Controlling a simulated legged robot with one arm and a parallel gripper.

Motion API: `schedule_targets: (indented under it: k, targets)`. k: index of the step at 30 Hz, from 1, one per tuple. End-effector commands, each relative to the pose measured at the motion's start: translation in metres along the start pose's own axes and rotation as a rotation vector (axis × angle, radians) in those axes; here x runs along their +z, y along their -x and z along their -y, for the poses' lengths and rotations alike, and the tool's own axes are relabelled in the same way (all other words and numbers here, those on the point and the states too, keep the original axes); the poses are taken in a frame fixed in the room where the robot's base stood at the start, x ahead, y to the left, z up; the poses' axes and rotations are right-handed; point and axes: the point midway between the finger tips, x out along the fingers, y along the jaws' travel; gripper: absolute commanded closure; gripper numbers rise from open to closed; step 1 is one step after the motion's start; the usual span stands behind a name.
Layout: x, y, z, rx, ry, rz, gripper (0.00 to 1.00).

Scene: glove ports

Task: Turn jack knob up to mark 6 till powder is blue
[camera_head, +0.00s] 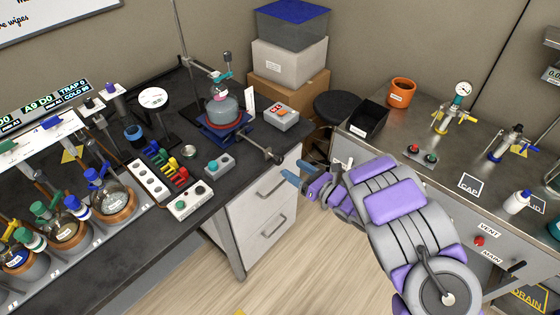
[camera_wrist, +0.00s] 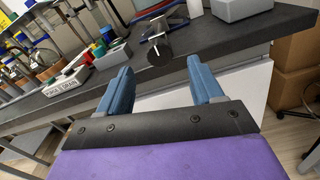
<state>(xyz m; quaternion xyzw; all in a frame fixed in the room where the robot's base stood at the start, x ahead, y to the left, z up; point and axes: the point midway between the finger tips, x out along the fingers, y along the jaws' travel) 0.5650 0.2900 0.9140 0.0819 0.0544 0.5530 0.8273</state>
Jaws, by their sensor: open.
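The jack (camera_head: 222,130) is a blue stand on the dark bench, with a grey flask (camera_head: 222,109) above a red ring on it. A rod runs from it to the black jack knob (camera_head: 275,158) near the bench's front edge. In the wrist view the knob (camera_wrist: 160,53) has a pale mark on its face; I cannot read a number. The powder's colour cannot be made out. My gripper (camera_head: 288,176) has blue fingers, open and empty, in front of and below the knob. In the wrist view the knob appears between and beyond the fingertips (camera_wrist: 158,70), apart from them.
A small grey box with a teal button (camera_head: 218,165) sits left of the knob. A grey box with a red switch (camera_head: 281,117) stands behind it. White drawers (camera_head: 262,205) lie below the bench edge. A steel counter (camera_head: 445,150) is at right, with open floor between.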

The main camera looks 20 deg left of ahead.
Motion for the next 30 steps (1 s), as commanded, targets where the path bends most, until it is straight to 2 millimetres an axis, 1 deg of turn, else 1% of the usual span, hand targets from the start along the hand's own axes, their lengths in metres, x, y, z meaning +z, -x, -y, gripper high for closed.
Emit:
schedule_targets:
  k: [1, 6, 9, 12, 17, 25, 30]
  targets:
    - [0.000, -0.012, -0.002, 0.005, 0.000, 0.005, 0.34]
    - [-0.002, -0.043, -0.002, 0.004, -0.002, 0.001, 0.34]
    - [-0.002, -0.056, -0.001, 0.002, -0.001, 0.000, 0.34]
    - [-0.002, -0.066, -0.001, 0.002, -0.001, 0.000, 0.34]
    - [-0.001, -0.071, -0.001, 0.001, -0.001, 0.000, 0.34]
    - [0.000, -0.071, 0.000, 0.000, -0.001, 0.000, 0.35]
    - [-0.001, -0.072, 0.000, 0.000, -0.001, -0.001, 0.51]
